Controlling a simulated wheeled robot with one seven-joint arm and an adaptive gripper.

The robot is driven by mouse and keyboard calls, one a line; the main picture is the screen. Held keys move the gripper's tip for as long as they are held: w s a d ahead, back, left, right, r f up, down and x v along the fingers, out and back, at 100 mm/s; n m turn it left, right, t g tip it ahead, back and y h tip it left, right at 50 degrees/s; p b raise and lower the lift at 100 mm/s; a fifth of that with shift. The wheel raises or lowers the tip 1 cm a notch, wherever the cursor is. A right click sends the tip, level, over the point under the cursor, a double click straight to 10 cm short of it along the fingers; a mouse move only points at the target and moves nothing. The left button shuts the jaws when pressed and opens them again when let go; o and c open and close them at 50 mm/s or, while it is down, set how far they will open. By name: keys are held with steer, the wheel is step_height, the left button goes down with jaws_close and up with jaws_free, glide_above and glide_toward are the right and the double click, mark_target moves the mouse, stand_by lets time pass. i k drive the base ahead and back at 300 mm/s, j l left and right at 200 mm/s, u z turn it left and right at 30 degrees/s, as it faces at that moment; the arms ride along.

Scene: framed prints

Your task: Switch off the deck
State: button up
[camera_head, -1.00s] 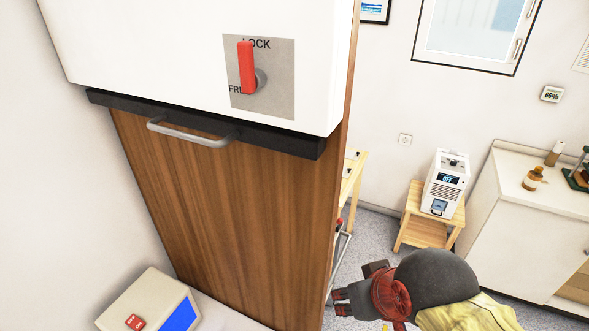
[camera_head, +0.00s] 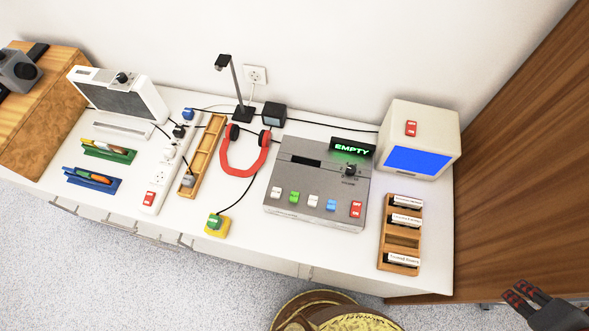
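The deck (camera_head: 312,212) is a grey box on the white counter, with a dark slot and a black knob on top. A row of buttons runs along its front: white, green, white, blue, and a red switch (camera_head: 355,209) at the right end. A black display (camera_head: 352,148) behind it reads EMPTY in green. My gripper (camera_head: 522,294) is at the lower right, well right of the deck and touching nothing visible. Its dark fingers with red pads are small and partly cut by the frame, so I cannot tell how far apart they are.
A wooden rack of labelled cassettes (camera_head: 399,266) stands right of the deck. A beige monitor with a blue screen (camera_head: 420,160) is behind the rack. Red headphones (camera_head: 245,167) and a power strip (camera_head: 163,175) are to the left. A brown wooden panel (camera_head: 525,150) bounds the right.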

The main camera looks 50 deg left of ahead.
mark_target(356, 208)
steer(key=k+u, duration=0.15)
steer(key=u, duration=1.65)
steer(key=j+z, duration=0.1)
steer(key=z, duration=0.35)
